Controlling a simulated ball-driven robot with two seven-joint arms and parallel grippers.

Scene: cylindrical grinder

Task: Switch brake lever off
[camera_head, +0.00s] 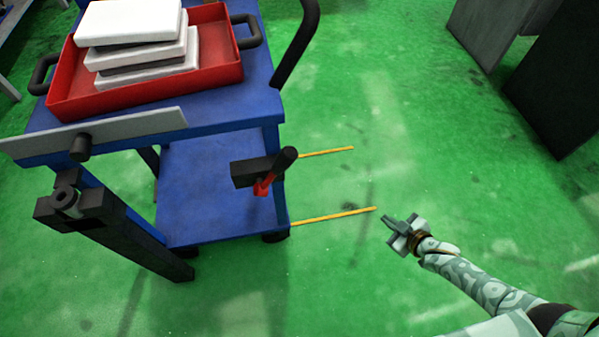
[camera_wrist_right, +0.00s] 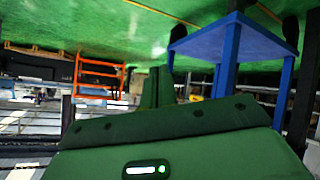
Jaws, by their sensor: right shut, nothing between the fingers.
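The brake lever (camera_head: 286,158) has a black handle and sits beside a dark block at the right side of the blue cart (camera_head: 200,195). A small red part (camera_head: 262,187) shows just below it. My right gripper (camera_head: 388,220) is shut and empty, to the right of the lever and nearer the bottom of the head view, clearly apart from it. In the right wrist view its green fingers (camera_wrist_right: 157,88) point away from the camera, and the lever cannot be made out.
A red tray (camera_head: 150,92) with stacked white slabs (camera_head: 140,55) sits on the cart top. A black curved handle (camera_head: 297,45) rises at its right corner. Two thin yellow strips (camera_head: 335,215) extend right of the cart. Green floor around my right gripper is clear; dark panels (camera_head: 560,85) stand upper right.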

